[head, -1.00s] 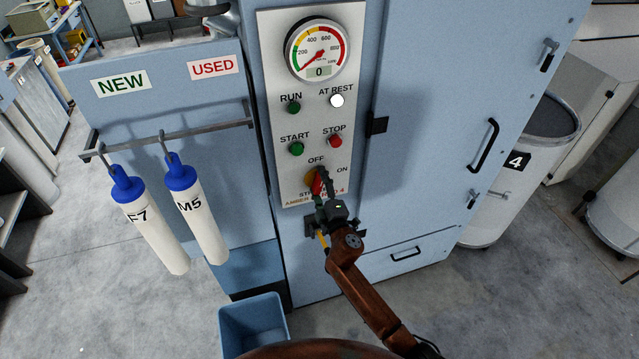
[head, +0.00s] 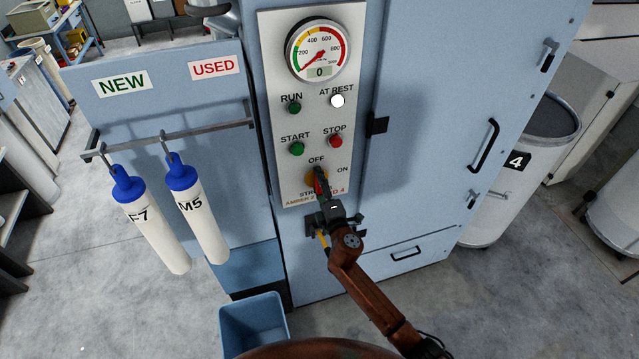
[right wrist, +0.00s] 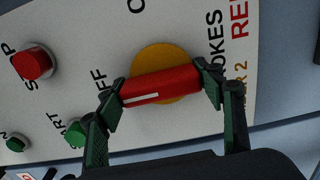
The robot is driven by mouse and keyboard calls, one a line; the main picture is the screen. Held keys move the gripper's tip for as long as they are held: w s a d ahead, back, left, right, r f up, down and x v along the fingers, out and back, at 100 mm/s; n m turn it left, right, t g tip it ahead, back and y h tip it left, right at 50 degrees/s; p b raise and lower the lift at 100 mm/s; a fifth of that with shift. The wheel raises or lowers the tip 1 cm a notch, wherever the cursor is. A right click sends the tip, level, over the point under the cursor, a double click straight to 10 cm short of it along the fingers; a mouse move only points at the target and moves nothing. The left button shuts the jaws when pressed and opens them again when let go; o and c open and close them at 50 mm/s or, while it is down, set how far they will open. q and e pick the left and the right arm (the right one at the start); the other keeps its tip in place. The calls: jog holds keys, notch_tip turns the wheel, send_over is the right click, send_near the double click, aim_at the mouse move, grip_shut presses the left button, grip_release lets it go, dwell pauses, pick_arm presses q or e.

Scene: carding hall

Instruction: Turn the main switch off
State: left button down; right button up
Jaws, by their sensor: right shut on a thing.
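The main switch (head: 319,184) is low on the grey control panel, partly hidden by my right gripper in the head view. In the right wrist view it is a red bar handle (right wrist: 160,86) on a round yellow plate (right wrist: 158,58). The handle's white line is at the end towards the OFF label, so it points about at OFF. My right gripper (head: 324,184) is shut on the handle, with one green finger at each end of the bar in the wrist view (right wrist: 163,88). My left gripper is not in view.
Above the switch are the green START (head: 297,149) and red STOP (head: 335,141) buttons. The AT REST lamp (head: 337,100) is white, and the gauge (head: 319,50) reads 0. Two white cylinders (head: 199,215) hang at the left. A blue bin (head: 254,325) stands below.

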jog(key=o, duration=1.2)
jog(key=shift+c, duration=0.2)
jog(key=v, duration=1.2)
